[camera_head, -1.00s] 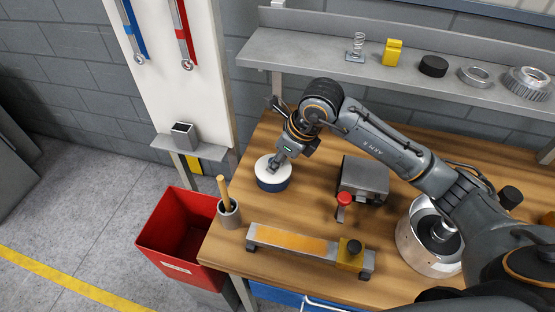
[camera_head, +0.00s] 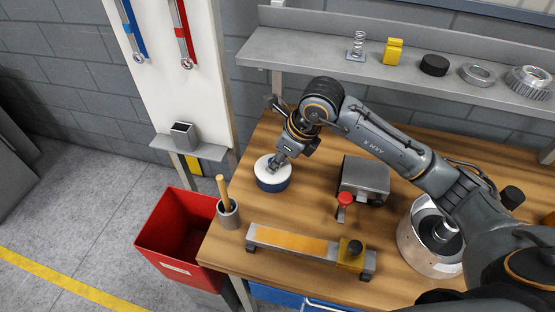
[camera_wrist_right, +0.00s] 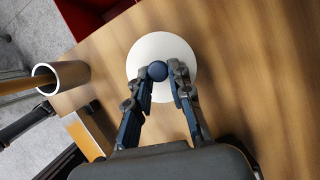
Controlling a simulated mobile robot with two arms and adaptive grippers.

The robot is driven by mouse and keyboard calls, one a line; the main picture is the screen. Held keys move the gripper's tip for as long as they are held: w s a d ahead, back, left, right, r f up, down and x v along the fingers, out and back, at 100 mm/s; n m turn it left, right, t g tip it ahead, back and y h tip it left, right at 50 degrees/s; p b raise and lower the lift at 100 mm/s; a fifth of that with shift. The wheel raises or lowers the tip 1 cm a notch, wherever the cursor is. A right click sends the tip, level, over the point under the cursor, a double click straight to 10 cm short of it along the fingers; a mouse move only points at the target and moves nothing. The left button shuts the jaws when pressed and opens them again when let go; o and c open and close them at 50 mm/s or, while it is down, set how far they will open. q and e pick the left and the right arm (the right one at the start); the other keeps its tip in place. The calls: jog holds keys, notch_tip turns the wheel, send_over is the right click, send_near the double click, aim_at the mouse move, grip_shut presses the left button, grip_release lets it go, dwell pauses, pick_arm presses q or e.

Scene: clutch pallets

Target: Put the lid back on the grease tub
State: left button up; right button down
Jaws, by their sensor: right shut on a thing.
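My left gripper is not in view.
A grey cup (camera_head: 229,217) with a wooden handle in it stands left of the tub. A metal block (camera_head: 365,175) with a red knob stands to the right, and a long orange-topped fixture (camera_head: 290,242) in front. A red bin (camera_head: 170,240) stands beside the bench.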

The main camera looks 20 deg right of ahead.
jog(key=c, duration=0.6)
grip_release()
jog(key=shift+c, duration=0.2)
notch_tip(320, 180, up, 7)
jog(key=p, duration=0.3)
jog(key=shift+p, duration=0.4)
grip_shut()
dwell(0.5)
dwell(0.7)
